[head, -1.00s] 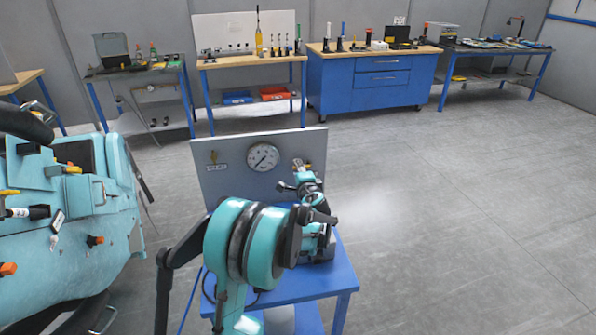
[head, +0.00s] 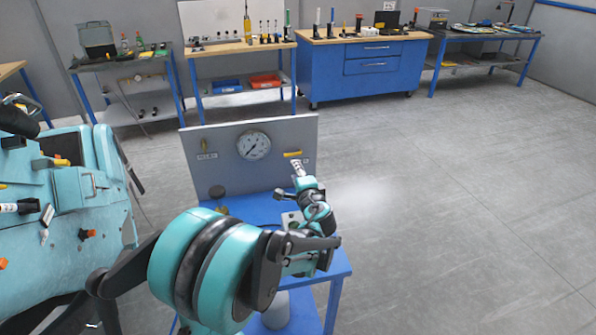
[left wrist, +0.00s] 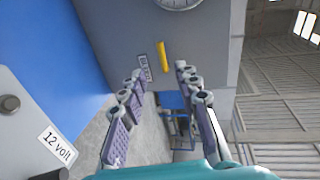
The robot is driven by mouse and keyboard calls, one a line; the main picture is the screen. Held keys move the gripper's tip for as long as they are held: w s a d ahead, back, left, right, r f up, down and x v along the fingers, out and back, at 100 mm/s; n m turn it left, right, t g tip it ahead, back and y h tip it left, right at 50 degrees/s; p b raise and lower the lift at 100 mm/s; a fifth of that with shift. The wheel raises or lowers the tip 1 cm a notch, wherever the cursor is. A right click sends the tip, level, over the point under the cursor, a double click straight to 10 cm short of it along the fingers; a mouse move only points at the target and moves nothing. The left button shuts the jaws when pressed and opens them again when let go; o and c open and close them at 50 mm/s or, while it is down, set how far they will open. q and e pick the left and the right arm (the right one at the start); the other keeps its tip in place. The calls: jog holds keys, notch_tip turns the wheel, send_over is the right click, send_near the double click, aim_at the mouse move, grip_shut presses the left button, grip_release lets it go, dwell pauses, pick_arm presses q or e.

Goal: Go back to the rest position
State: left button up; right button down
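My left gripper (head: 298,168) is in front of the grey gauge panel (head: 225,170), just below a yellow handle (head: 292,154). In the left wrist view its two fingers (left wrist: 158,75) are spread wide with nothing between them. The yellow handle (left wrist: 163,56) shows beyond the fingertips there, apart from them. My teal left arm links cover part of the blue table (head: 325,263). My right gripper is in neither view.
A round gauge (head: 253,145) is on the panel. A teal car-like body (head: 85,190) with orange knobs stands at the left. Workbenches, including a blue cabinet (head: 340,80), line the back wall. The floor (head: 450,190) at the right is clear.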

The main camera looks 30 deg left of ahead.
pick_arm(q)
jog(key=s+d+f+n+g+h, duration=0.1)
jog(key=s+d+f+n+h, duration=0.1)
jog(key=s+d, duration=0.5)
jog(key=s+d+f+n+g+h, duration=0.2)
jog(key=s+d+n+h, duration=0.2)
jog(key=s+d, duration=0.4)
jog(key=s+d+f+n+g+h, duration=0.1)
jog(key=s+d+h, duration=0.4)
jog(key=s, duration=0.6)
jog(key=shift+s+d+f+n, duration=0.25)
jog(key=shift+d+f+n, duration=0.55)
jog(key=shift+d+n, duration=0.3)
